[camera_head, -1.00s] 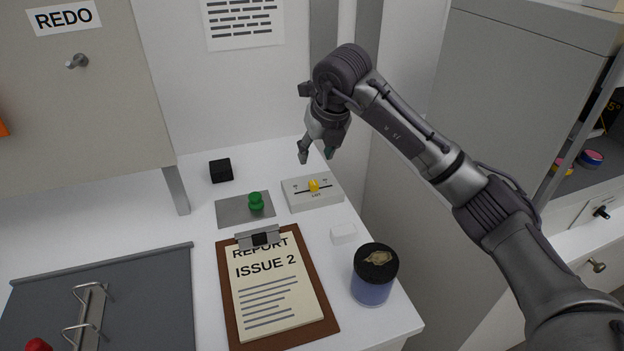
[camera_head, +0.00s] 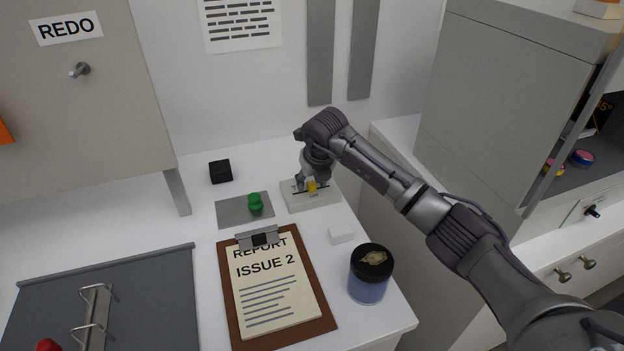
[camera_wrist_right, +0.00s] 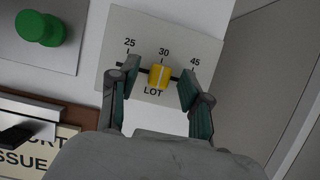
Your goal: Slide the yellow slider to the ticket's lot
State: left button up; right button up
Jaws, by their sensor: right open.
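The yellow slider (camera_wrist_right: 159,76) stands in the slot of a light grey panel (camera_wrist_right: 180,33) marked LOT with 25, 30 and 45. It sits just below the 30 mark. In the head view the yellow slider (camera_head: 311,186) is partly covered by my gripper. My right gripper (camera_wrist_right: 161,86) is open, with one finger on each side of the slider and small gaps to it. In the head view my right gripper (camera_head: 309,186) is down at the panel. The clipboard's ticket (camera_head: 268,285) reads REPORT ISSUE 2; no lot number is readable on it. My left gripper is not in view.
A green knob (camera_head: 255,203) on a grey plate lies left of the panel. A black block (camera_head: 220,171) stands behind it. A white block (camera_head: 341,232) and a dark-lidded jar (camera_head: 370,274) stand near the right edge.

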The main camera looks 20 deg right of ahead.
aim_at(329, 187)
grip_shut()
dwell(0.3)
jog(key=d+b, duration=0.1)
jog(key=d, duration=0.3)
jog(key=shift+w+d, duration=0.15)
jog(key=shift+d, duration=0.15)
jog(key=shift+a, duration=0.1)
jog(key=shift+c, duration=1.9)
grip_release()
jog(key=o, duration=0.4)
jog(key=shift+d, duration=0.2)
